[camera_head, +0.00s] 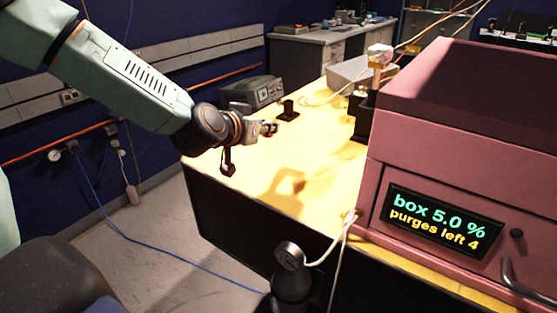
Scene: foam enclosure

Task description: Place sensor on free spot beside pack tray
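My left gripper (269,128) hangs over the yellow tabletop (300,150), at the end of the pale green arm from the left. Its fingertips are small here, and I cannot tell whether they are open or hold anything. A small dark part (228,160) hangs below the wrist. A small black object (288,110) stands on the table just beyond the gripper; I cannot tell whether it is the sensor. I cannot make out a pack tray. My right gripper is not in view.
A pink box (450,150) reading "box 5.0 %, purges left 4" fills the right side. A grey-green instrument (252,92) stands at the table's back left. A black post (290,275) with white cables stands in front. The table's middle is bare.

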